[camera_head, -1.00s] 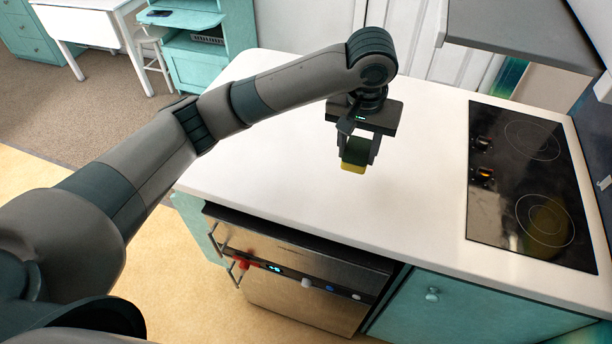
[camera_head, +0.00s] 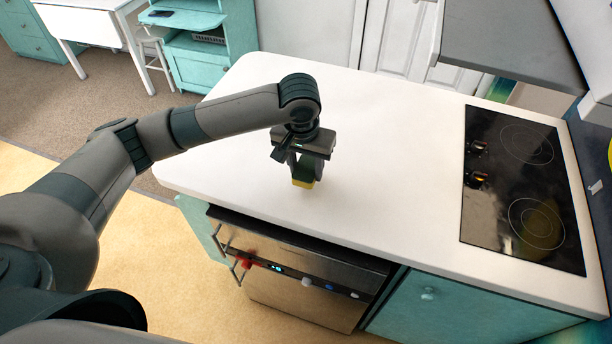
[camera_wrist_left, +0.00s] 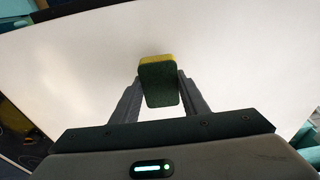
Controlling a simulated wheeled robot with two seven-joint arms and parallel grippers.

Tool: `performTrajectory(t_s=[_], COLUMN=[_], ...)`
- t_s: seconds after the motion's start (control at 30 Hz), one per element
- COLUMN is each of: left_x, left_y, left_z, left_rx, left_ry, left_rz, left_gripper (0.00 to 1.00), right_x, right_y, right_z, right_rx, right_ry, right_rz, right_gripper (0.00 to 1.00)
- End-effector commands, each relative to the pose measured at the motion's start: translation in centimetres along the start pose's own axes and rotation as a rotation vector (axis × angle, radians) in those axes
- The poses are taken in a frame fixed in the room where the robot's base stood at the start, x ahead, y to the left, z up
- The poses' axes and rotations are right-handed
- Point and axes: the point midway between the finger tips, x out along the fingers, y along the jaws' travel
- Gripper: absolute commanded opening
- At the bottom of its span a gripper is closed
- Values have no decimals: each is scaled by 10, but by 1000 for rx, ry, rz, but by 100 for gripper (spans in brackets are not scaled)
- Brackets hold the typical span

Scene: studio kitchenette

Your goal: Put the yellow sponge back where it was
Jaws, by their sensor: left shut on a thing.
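The yellow sponge (camera_head: 303,183) has a dark green side and is held between the fingers of my left gripper (camera_head: 305,172). In the head view it is over the left part of the white countertop (camera_head: 380,170), close to the surface; I cannot tell if it touches. In the left wrist view the sponge (camera_wrist_left: 159,84) shows its green face and yellow top edge, with the left gripper's fingers (camera_wrist_left: 160,92) shut on its two sides. My right gripper is not in view.
A black cooktop (camera_head: 522,185) is set in the counter at the right. A grey hood (camera_head: 510,45) hangs above the back right. A steel-fronted appliance (camera_head: 295,290) is under the counter's front edge. The counter around the sponge is clear.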

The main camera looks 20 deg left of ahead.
Motion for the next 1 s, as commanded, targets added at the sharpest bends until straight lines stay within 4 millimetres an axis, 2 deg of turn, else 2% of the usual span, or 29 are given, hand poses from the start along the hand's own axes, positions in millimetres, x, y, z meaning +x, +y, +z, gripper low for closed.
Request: performTrajectory(t_s=[0.17, 0.5, 0.93, 0.97, 1.0], left_x=[2, 36, 42, 42, 42], left_y=[0, 0, 0, 0, 0], left_z=[0, 6, 7, 6, 6], left_rx=[0, 0, 0, 0, 0], left_ry=[-1, -1, 0, 1, 1], left_rz=[0, -1, 0, 0, 0], left_gripper=[20, 20, 20, 48, 57], right_x=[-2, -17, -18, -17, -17], right_y=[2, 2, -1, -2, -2], right_z=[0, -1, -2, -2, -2], right_rx=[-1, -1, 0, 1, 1], right_ry=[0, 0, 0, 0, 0], right_rz=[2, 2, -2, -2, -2], right_gripper=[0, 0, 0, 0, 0])
